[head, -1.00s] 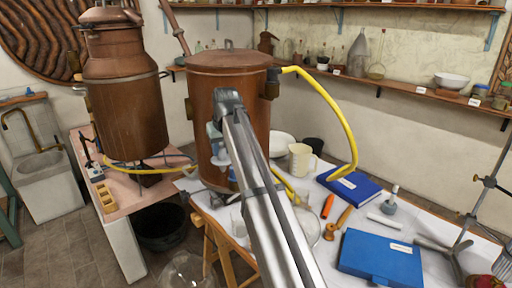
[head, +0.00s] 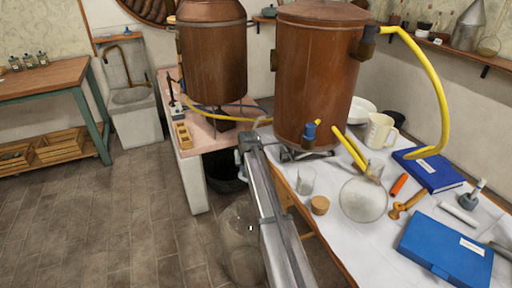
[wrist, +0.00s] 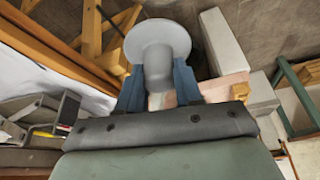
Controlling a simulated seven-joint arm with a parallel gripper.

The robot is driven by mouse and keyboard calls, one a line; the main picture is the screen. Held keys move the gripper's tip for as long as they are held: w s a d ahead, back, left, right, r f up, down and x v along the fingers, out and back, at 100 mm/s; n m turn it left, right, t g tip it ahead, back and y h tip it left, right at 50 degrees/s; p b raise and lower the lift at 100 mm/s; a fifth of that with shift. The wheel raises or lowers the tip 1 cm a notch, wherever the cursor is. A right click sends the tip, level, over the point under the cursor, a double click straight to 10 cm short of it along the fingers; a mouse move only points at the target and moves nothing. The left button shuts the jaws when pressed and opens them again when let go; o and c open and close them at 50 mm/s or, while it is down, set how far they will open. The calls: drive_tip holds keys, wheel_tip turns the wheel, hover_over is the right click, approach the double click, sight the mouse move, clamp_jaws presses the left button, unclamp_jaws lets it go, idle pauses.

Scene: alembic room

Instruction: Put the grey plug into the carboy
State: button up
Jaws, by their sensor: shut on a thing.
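The grey plug (wrist: 157,42) shows in the wrist view with its wide round end away from me. The blue fingers of my gripper (wrist: 159,82) are shut on its narrower part, one on each side. In the head view my gripper (head: 241,162) is small and partly hidden by my arm, left of the large copper vessel. The carboy (head: 236,245) is a clear glass vessel on the floor at the lower middle of the head view. My arm covers its right side. The plug is up and away from the carboy, apart from it.
The white table (head: 345,235) at right holds a glass beaker (head: 306,181), a cork (head: 320,205), a round glass vessel (head: 363,199) and a blue case (head: 446,250). A pink-topped bench (head: 215,140) carries a copper still (head: 212,65). The tiled floor left of the carboy is clear.

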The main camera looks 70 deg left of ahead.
drive_tip(key=f, duration=0.1)
drive_tip(key=s+f, duration=0.1)
drive_tip(key=f, duration=0.1)
drive_tip(key=s+f, duration=0.1)
drive_tip(key=shift+s+d+f, duration=0.15)
drive_tip(key=shift+d+f, duration=0.15)
drive_tip(key=shift+f, duration=2.35)
drive_tip(key=shift+f, duration=0.5)
drive_tip(key=shift+f, duration=0.6)
drive_tip(key=shift+f, duration=1.5)
idle(2.3)
